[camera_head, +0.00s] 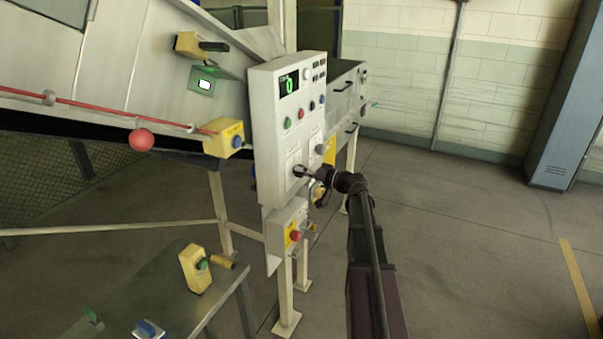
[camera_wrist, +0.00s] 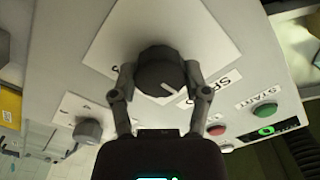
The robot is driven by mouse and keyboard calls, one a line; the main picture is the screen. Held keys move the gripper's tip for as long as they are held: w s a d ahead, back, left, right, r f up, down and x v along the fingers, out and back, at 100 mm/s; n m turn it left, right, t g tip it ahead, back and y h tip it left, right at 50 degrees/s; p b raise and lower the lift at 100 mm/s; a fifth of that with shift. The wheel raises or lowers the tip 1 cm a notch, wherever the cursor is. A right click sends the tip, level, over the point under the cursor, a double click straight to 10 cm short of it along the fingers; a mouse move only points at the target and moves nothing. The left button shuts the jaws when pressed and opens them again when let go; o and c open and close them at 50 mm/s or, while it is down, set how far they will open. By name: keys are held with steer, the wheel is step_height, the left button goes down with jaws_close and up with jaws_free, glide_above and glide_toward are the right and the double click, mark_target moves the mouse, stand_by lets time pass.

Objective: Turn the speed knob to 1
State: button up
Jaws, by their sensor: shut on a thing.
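The speed knob (camera_wrist: 162,76) is a dark round knob with a white pointer line, on a white label plate in the wrist view. Its pointer points toward the lower right of that picture. My gripper (camera_wrist: 160,80) has one finger on each side of the knob and is shut on it. In the head view, my gripper (camera_head: 304,171) is at the lower front of the white control panel (camera_head: 265,140). There the fingers and arm mostly hide the knob. The label's numbers around the knob are not readable.
A grey knob (camera_wrist: 88,130), a red button (camera_wrist: 216,130) and a green START button (camera_wrist: 264,111) sit near the gripper on the panel. A box with a red button (camera_head: 295,236) is below. A metal table (camera_head: 205,300) stands at lower left. Floor at right is clear.

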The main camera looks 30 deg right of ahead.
steer(key=shift+s+a+f, duration=0.1)
stand_by(0.3)
steer(key=o, duration=1.1)
steer(key=shift+o, duration=0.2)
steer(key=v, duration=1.2)
